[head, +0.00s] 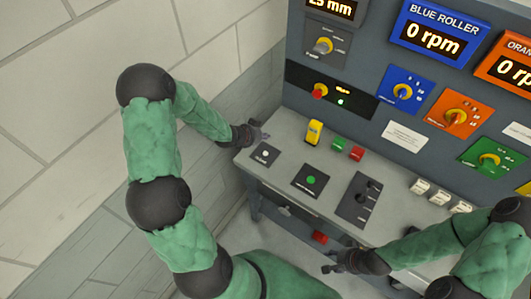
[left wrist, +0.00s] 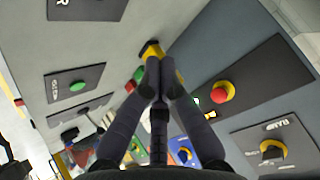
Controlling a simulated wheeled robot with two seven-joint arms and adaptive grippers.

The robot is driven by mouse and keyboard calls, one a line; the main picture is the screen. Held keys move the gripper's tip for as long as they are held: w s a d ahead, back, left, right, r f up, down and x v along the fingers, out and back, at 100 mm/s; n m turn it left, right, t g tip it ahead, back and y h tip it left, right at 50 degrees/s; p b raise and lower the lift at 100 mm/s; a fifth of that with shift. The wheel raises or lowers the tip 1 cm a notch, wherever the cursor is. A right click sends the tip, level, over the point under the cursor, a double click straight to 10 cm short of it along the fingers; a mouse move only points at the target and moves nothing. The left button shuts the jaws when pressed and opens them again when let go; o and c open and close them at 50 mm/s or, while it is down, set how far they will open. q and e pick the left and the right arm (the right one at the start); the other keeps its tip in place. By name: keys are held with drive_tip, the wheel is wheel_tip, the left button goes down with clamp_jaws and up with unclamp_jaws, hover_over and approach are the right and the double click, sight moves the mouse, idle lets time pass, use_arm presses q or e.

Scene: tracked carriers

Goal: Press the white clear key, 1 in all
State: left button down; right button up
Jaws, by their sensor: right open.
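The white clear key (head: 265,153) is a small round button on a dark plate (head: 259,161) at the left end of the grey desk in the head view. In the left wrist view only part of a dark plate (left wrist: 88,9) shows at the top left, and no white key is visible. My left gripper (head: 262,134) is just behind the key and apart from it. Its fingertips (left wrist: 158,66) are together with nothing seen between them. My right gripper (head: 329,262) is open and empty in front of the desk, low in the head view.
A green button (head: 311,180) and a dark lever plate (head: 360,200) are to the right of the key. A yellow switch (head: 314,132) stands behind them. The upright panel (head: 365,60) with knobs rises behind the desk; a wall (head: 60,80) is on the left.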

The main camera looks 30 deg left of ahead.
sight(264, 154)
use_arm(q)
drive_tip(key=shift+f+b, duration=3.55)
drive_tip(key=shift+f, duration=0.75)
drive_tip(key=shift+f+b, duration=0.35)
drive_tip(key=shift+f, duration=0.05)
drive_tip(key=shift+f+b, duration=0.4)
drive_tip(key=shift+r, duration=0.2)
drive_tip(key=shift+r+p, duration=0.65)
drive_tip(key=shift+p, duration=0.05)
wheel_tip(264, 154, up, 5)
drive_tip(key=p, duration=0.4)
